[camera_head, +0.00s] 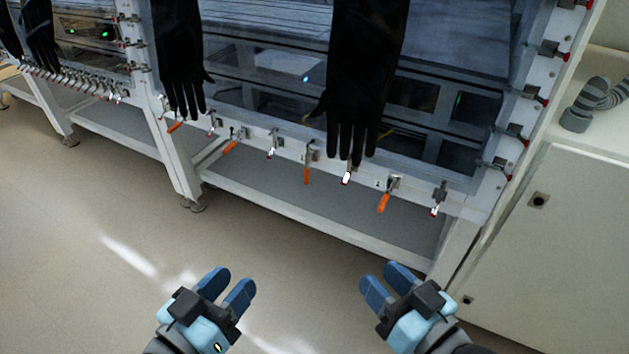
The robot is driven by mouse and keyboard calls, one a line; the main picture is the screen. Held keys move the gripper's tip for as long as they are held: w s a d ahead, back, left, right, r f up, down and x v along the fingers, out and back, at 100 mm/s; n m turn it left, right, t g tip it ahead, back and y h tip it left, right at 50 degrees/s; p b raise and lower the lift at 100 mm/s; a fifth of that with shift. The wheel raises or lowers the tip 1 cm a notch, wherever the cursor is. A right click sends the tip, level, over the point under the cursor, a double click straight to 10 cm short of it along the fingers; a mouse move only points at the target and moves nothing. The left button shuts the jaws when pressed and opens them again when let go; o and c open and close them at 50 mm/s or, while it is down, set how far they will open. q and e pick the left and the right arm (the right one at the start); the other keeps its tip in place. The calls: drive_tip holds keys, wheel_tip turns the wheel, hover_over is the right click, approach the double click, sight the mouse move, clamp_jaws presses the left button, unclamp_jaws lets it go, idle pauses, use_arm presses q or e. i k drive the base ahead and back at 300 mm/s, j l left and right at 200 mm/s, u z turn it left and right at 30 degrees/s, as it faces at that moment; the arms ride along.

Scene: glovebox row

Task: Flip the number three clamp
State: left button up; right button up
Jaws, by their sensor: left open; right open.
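A row of toggle clamps runs along the lower front edge of the glovebox (285,140). Some have orange handles hanging down, such as one orange-handled clamp (306,175) near the middle and another orange-handled clamp (384,202) to its right. Between them is a clamp with a white and red tip (346,178), its upper part behind a black glove. Another white and red tipped clamp (435,209) sits at the right end. I cannot read which clamp is number three. My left gripper (230,283) and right gripper (383,281) are both open and empty, below and apart from the clamps.
Long black gloves (365,70) hang in front of the glovebox, the largest reaching the clamp row. A lower frame rail (300,212) runs beneath. A white cabinet (560,230) stands at the right. The floor (90,220) in front is clear.

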sight(233, 143)
drive_tip(key=i+u, duration=0.5)
drive_tip(key=j+z, duration=0.35)
drive_tip(key=z, duration=0.15)
drive_tip(key=k+j+z, duration=0.2)
drive_tip(key=z, duration=0.25)
drive_tip(key=i+j+z, duration=0.25)
drive_tip(key=z, duration=0.15)
